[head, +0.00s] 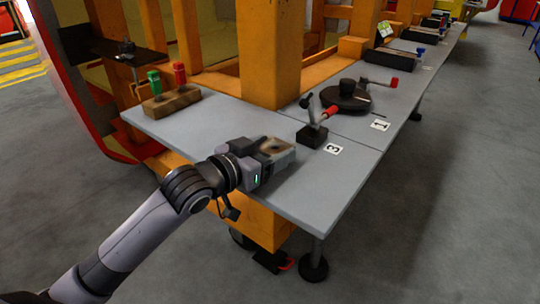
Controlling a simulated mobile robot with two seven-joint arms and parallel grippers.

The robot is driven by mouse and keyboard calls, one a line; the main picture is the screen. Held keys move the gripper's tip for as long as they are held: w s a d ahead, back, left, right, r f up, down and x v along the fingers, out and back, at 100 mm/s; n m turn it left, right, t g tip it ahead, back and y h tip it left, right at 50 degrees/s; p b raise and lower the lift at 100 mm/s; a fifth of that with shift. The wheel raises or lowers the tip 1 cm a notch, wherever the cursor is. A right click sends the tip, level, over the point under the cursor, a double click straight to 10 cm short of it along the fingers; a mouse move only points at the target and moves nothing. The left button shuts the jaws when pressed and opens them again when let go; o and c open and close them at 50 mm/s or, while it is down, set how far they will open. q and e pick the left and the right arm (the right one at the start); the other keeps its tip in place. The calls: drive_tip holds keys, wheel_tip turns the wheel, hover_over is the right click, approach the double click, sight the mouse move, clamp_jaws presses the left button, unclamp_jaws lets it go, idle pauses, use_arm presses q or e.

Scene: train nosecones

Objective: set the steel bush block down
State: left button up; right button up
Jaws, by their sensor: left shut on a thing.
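The steel bush block (279,148) is a grey block with a brownish round recess in its top. My left gripper (272,158) comes in from the lower left over the front of the grey table (322,194) and is shut on the block. The block is at or just above the tabletop; I cannot tell whether it touches. The gripper body hides its near side. My right gripper is not in the head view.
A black toggle clamp (312,135) with a red-tipped handle stands just right of the block, near the label 3 (333,149). A black round fixture (347,97) is behind. A wooden holder (171,104) with green and red handles stands left. Orange posts (269,50) rise behind.

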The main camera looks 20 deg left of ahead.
use_arm(q)
drive_tip(key=shift+f, duration=0.3)
drive_tip(key=shift+f, duration=0.1)
drive_tip(key=o, duration=1.4)
drive_tip(key=shift+f, duration=0.15)
drive_tip(key=shift+c, duration=0.2)
drive_tip(key=v, duration=1.2)
